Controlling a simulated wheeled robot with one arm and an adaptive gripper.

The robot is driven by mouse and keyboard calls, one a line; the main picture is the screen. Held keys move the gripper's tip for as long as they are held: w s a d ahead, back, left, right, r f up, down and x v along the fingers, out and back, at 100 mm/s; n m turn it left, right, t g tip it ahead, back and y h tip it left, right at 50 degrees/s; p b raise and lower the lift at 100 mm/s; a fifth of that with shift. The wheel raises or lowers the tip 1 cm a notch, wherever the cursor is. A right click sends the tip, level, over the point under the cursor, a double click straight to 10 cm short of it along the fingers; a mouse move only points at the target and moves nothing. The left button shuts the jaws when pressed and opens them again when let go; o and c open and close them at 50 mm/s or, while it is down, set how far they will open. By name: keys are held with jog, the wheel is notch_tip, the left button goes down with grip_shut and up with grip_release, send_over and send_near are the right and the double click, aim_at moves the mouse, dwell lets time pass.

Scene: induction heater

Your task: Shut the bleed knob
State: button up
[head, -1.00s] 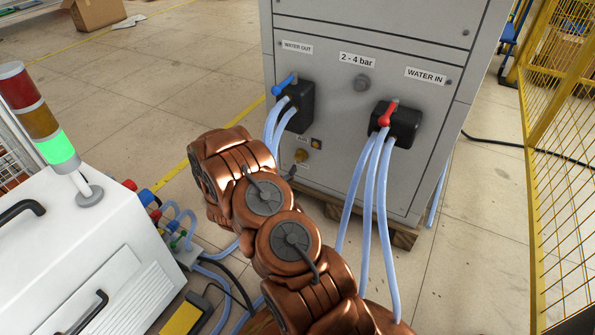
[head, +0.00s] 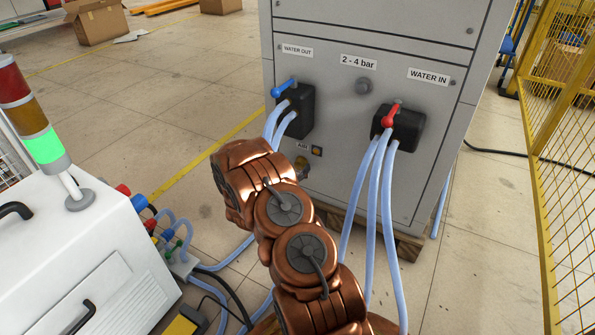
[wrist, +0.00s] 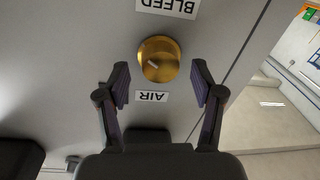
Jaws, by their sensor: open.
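The bleed knob (wrist: 159,59) is a round brass knob with a pale slot-like mark on its face, on the grey panel between the labels BLEED and AIR, which read upside down in the wrist view. My gripper (wrist: 161,78) is open, its dark fingers left and right of the knob and apart from it.
The grey cabinet (head: 350,120) carries a blue lever (head: 283,88) at water out and a red lever (head: 391,115) at water in, with pale hoses (head: 368,200) hanging below. A white machine (head: 90,240) stands left, a yellow fence (head: 560,150) right.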

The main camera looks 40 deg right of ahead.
jog(key=shift+w+d, duration=0.1)
jog(key=shift+d, duration=0.2)
jog(key=c, duration=1.1)
